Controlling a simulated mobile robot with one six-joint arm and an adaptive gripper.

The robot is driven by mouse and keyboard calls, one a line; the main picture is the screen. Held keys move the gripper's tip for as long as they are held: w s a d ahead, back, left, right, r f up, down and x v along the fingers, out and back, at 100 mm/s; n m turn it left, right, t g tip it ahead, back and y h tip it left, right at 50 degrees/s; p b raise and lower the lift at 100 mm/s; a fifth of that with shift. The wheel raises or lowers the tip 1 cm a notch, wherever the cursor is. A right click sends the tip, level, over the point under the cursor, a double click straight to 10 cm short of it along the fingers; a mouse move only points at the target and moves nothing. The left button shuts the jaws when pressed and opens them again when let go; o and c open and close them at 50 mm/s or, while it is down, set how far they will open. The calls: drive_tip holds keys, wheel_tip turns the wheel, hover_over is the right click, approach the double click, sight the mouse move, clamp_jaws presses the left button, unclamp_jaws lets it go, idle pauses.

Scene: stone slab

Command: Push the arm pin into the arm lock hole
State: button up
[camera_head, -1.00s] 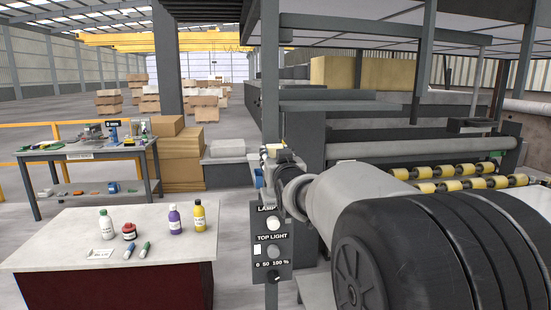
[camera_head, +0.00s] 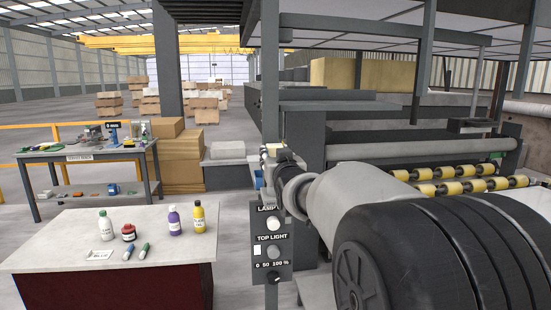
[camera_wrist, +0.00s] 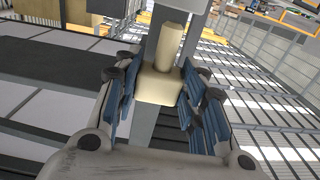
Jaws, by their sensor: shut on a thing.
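In the wrist view my gripper (camera_wrist: 158,88) is shut on a beige block with a round peg standing up from it. I take this to be the arm pin (camera_wrist: 167,45). The blue finger pads press on both sides of the block. In the head view my gripper (camera_head: 262,172) is small and mostly hidden behind my arm. It is near a grey upright post, above the lamp panel. I cannot make out the arm lock hole in either view, nor whether the peg touches anything.
A lamp and top light panel (camera_head: 271,243) hangs just below my arm. A pale table (camera_head: 60,250) with bottles and markers stands at left, a workbench (camera_head: 80,152) behind it. A machine with yellow rollers (camera_head: 453,188) is at right. Open floor lies far left.

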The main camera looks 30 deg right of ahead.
drive_tip(key=shift+f, duration=0.15)
drive_tip(key=shift+f+b, duration=0.3)
drive_tip(key=shift+b, duration=0.25)
drive_tip(key=shift+f+b, duration=0.85)
drive_tip(key=shift+f, duration=0.1)
drive_tip(key=shift+f, duration=0.6)
drive_tip(key=shift+f, duration=0.35)
drive_tip(key=shift+f+b, duration=0.3)
drive_tip(key=shift+f, duration=0.05)
drive_tip(key=o, duration=1.3)
drive_tip(key=shift+f, duration=0.1)
drive_tip(key=shift+c, duration=0.2)
